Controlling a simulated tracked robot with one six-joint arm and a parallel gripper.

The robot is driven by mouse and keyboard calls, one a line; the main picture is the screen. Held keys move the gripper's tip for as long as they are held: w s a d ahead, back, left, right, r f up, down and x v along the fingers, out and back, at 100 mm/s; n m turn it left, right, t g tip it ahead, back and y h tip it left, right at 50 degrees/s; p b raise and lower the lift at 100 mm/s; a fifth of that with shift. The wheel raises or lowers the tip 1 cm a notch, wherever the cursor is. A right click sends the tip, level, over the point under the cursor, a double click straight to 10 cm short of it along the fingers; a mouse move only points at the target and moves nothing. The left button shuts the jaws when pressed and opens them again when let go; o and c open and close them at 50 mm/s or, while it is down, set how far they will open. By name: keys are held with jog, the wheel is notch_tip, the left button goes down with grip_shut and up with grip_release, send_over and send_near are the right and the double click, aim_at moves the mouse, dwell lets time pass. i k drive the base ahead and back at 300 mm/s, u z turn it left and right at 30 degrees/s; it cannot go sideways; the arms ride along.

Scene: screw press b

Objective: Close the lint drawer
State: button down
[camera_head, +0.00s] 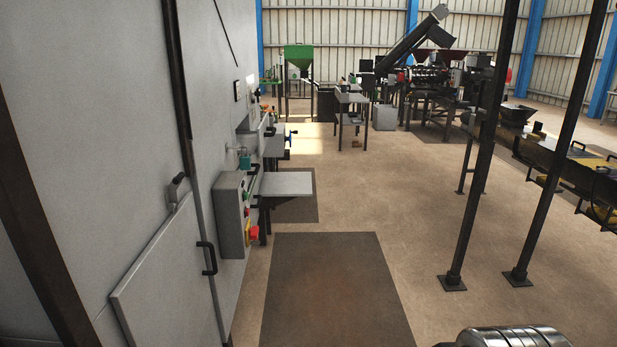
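A tall grey machine cabinet (95,120) fills the left side. Further along, a flat grey slab (287,184) sticks out from the cabinet line. I cannot tell for sure which of these is the lint drawer. A ribbed metal cylinder at the bottom right edge seems to be part of my arm. My gripper does not show.
A control box (232,213) with a red button juts from the cabinet. A dark mat (335,290) lies on open floor. Black posts (478,160) stand on the right, with a conveyor (560,165) beyond. Machines and a green hopper (298,55) stand at the back.

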aim_at(256, 141)
jog(key=i, duration=3.3)
jog(key=u, duration=1.9)
